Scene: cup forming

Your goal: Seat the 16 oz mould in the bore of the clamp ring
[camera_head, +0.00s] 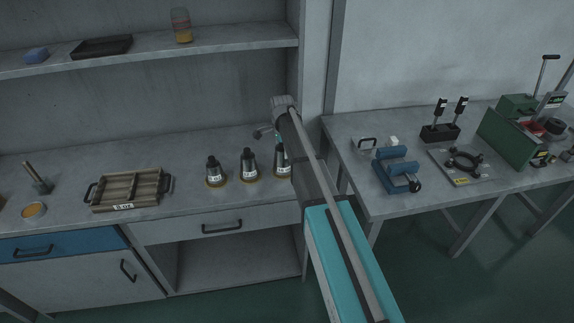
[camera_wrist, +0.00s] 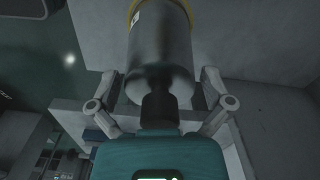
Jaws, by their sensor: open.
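Three dark metal moulds stand knob-up on yellow bases on the left bench: the left one (camera_head: 213,172), the middle one (camera_head: 249,164) and the right one (camera_head: 282,163), partly hidden by my arm. Their white labels are too small to read surely, so I cannot tell which is the 16 oz mould. My gripper (camera_head: 276,137) is above the right mould. In the wrist view a mould (camera_wrist: 160,50) with a dark knob lies between the spread fingers of my gripper (camera_wrist: 158,85), which is open. The black clamp ring (camera_head: 465,161) sits on a plate on the right table; its bore looks empty.
A wooden tray (camera_head: 128,190) stands left of the moulds. A blue fixture (camera_head: 396,170), a black stand with two upright handles (camera_head: 441,132) and a green machine (camera_head: 508,135) stand around the clamp ring. A wall post separates bench and table. A shelf overhangs the bench.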

